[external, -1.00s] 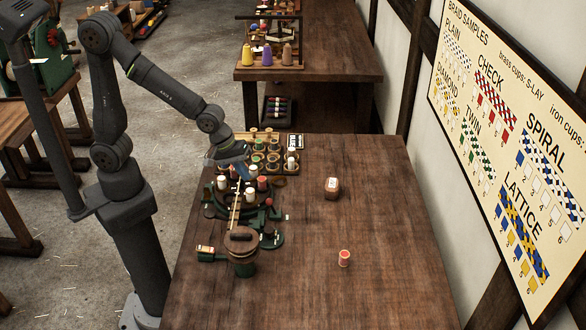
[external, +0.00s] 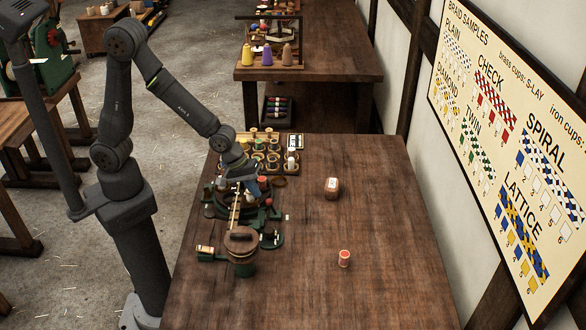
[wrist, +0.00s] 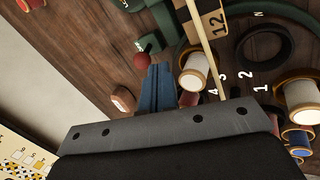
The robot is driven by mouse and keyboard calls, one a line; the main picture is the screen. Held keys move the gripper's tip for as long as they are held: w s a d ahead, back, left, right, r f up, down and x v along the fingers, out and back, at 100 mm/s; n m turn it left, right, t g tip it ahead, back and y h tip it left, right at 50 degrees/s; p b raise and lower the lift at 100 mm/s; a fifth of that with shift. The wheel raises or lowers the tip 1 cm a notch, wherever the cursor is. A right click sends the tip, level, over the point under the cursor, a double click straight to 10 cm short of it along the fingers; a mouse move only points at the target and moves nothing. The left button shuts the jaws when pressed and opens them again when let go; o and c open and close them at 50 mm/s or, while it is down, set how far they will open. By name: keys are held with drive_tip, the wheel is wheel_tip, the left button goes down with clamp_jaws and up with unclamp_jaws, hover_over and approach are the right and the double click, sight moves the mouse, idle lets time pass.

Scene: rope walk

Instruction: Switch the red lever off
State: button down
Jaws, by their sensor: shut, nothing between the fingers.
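The red lever shows as a red ball knob (wrist: 141,61) on the green braiding machine (wrist: 155,22) in the wrist view. In the external view the small red knob (external: 269,202) is at the machine's right side. My gripper (wrist: 158,72) has its blue fingers shut with nothing between them. The fingertips are just beside the knob in the wrist view; I cannot tell whether they touch it. In the external view my gripper (external: 252,190) is low over the machine, behind the knob. The lever's shaft is mostly hidden.
White bobbins (wrist: 195,72) and a pale rod (wrist: 207,45) stand close beside the fingers. A rack of spools (external: 268,150) lies behind. The table's right side is mostly clear.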

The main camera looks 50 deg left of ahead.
sight(272, 207)
drive_tip(key=shift+x, duration=1.35)
drive_tip(key=shift+w+r, duration=0.1)
drive_tip(key=shift+w+d+r, duration=0.1)
drive_tip(key=shift+d, duration=0.1)
drive_tip(key=shift+w+d+r+g+y, duration=0.15)
drive_tip(key=shift+w+g+y, duration=0.05)
drive_tip(key=shift+g+y, duration=0.2)
drive_tip(key=w+d+g+y, duration=0.1)
drive_tip(key=w+d+r+g+y, duration=0.1)
drive_tip(key=g, duration=0.1)
drive_tip(key=shift+w+d+y, duration=0.15)
drive_tip(key=shift+d+y, duration=0.05)
drive_tip(key=shift+y, duration=0.2)
drive_tip(key=shift+w+d+r, duration=0.15)
drive_tip(key=shift+w+d, duration=0.5)
drive_tip(key=shift+w, duration=0.05)
drive_tip(key=shift+w+d, duration=0.1)
drive_tip(key=shift+d, duration=0.05)
